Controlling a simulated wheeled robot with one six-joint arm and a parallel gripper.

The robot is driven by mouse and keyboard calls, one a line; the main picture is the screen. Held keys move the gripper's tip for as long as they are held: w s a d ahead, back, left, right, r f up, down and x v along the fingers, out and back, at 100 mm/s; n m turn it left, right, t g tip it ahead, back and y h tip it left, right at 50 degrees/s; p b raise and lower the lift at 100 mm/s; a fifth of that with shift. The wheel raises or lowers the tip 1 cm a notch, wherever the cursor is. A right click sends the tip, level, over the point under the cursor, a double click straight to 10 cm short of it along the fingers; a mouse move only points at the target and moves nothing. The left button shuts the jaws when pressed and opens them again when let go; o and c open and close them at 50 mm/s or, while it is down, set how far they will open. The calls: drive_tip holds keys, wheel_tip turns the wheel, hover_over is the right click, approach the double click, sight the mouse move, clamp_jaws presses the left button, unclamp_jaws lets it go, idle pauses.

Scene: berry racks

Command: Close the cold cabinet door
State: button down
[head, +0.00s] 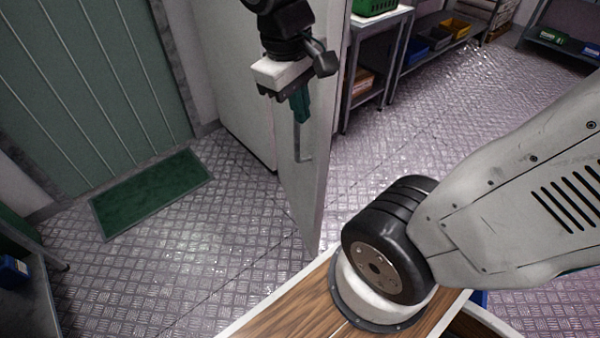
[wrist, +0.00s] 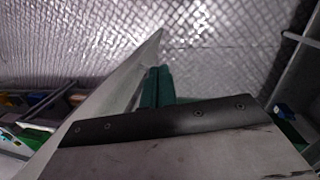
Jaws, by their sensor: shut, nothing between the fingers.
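The cold cabinet (head: 240,85) is the tall white box left of centre in the head view. Its white door (head: 310,190) stands open, swung out towards me and seen nearly edge-on. A long grey bar handle (head: 304,150) is on the door. My gripper (head: 301,110) has teal fingers, is shut and empty, and points down in front of the door by the upper part of the handle. I cannot tell whether it touches the door. In the wrist view the door (wrist: 112,88) rises just left of my gripper (wrist: 157,84). The cabinet's inside is hidden.
A green mat (head: 152,192) lies on the metal floor before a green wall door (head: 85,80). A grey shelf rack (head: 352,85) with a green crate (head: 374,7) stands right of the door. The floor around the door is clear.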

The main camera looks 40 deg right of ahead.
drive_tip(key=w+d+f+n+g+h, duration=0.2)
drive_tip(key=w+f+n+h, duration=0.3)
drive_tip(key=w+f, duration=0.9)
drive_tip(key=n+h, duration=0.2)
drive_tip(key=n, duration=0.5)
approach(311, 177)
wheel_tip(311, 177, down, 4)
drive_tip(key=d, duration=0.3)
drive_tip(key=shift+s+d+f+g, duration=0.1)
drive_tip(key=shift+s+d+g, duration=0.05)
drive_tip(key=shift+s+g, duration=0.15)
drive_tip(key=shift+s+d, duration=0.15)
drive_tip(key=shift+d, duration=0.25)
drive_tip(key=shift+d, duration=0.1)
